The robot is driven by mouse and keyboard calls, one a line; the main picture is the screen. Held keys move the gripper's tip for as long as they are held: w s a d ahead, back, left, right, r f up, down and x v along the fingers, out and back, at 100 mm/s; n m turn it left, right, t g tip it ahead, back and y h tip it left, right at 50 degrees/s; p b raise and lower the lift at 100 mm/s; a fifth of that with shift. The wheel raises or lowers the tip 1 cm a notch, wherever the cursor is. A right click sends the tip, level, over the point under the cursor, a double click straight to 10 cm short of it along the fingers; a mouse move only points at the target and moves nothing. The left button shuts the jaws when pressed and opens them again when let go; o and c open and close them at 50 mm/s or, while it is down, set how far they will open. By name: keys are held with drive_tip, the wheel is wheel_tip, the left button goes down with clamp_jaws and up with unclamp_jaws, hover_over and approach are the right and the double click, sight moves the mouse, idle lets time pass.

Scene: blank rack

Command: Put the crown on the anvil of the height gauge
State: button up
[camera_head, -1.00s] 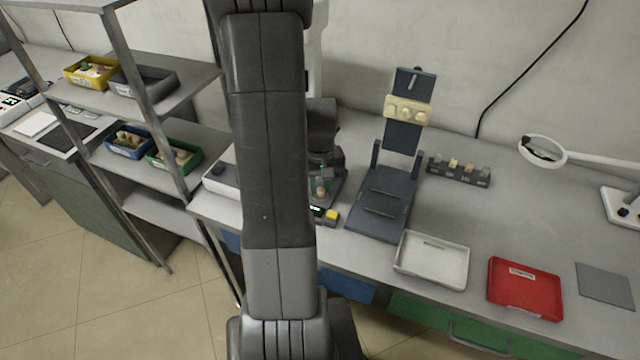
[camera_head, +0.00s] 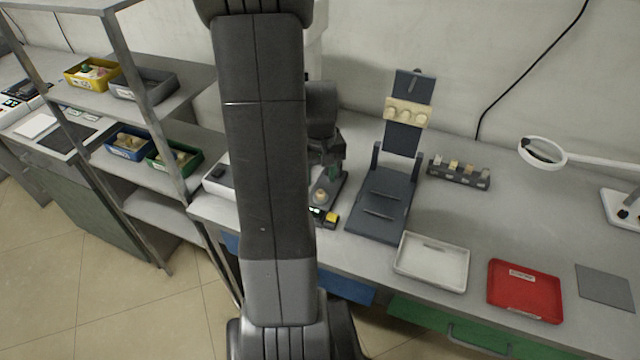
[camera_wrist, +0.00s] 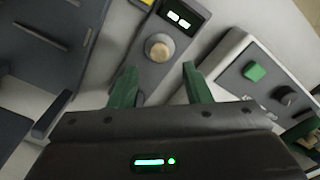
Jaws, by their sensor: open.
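The crown (camera_wrist: 160,49) is a small tan piece. It sits on the round anvil of the height gauge (camera_wrist: 148,80), below the gauge's lit display. It also shows in the head view as a small pale spot (camera_head: 320,195) on the gauge (camera_head: 328,206), just right of my arm. My gripper (camera_wrist: 160,75) is open, its two green fingers apart and nothing between them. It is clear of the crown, which lies ahead of the fingertips in the wrist view. In the head view my gripper (camera_head: 333,173) is partly hidden by my own arm.
A dark stand (camera_head: 383,205) with a cream tooth block (camera_head: 407,112) is right of the gauge. A small rack (camera_head: 459,173), a white tray (camera_head: 432,261) and a red tray (camera_head: 525,290) lie further right. A device with a green button (camera_wrist: 254,72) is close beside my gripper.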

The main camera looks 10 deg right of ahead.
sight(320, 190)
wheel_tip(320, 190, up, 8)
